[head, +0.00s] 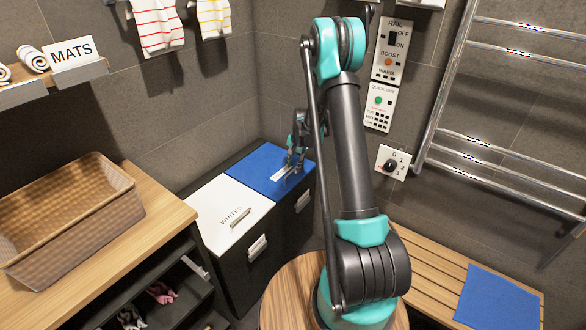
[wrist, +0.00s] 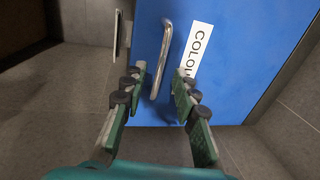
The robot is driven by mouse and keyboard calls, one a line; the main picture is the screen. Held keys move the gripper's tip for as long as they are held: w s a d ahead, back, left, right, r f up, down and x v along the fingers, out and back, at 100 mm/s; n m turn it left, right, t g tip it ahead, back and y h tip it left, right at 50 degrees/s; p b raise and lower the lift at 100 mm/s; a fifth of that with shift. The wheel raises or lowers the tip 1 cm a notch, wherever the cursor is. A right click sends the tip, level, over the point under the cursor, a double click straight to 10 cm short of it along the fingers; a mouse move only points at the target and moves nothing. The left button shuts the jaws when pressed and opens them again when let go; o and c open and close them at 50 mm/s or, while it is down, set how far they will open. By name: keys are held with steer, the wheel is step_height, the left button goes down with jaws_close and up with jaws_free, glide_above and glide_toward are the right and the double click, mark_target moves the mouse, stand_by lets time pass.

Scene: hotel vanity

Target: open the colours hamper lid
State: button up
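The colours hamper lid (head: 258,160) is blue and lies flat and shut, level with the white lid beside it. In the wrist view the blue lid (wrist: 228,85) fills the middle, with a white label (wrist: 199,45) partly reading "COLOU". Its silver bar handle (wrist: 161,62) stands between my fingers. My gripper (wrist: 155,78) is open, one finger on each side of the handle, with visible gaps to it. In the head view my gripper (head: 291,162) is over the right part of the blue lid, partly hidden by my arm. Contact with the lid cannot be told.
The whites hamper lid (head: 225,213) adjoins on the left, shut. A wicker basket (head: 75,215) sits on the wooden counter (head: 150,205). A slatted bench (head: 440,278) with a blue mat (head: 497,300) is on the right. Walls stand behind the hampers, with a towel rail (head: 510,95) at right.

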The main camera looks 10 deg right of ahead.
steer(key=shift+w+a+f, duration=0.1)
steer(key=shift+f, duration=0.7)
jaws_close()
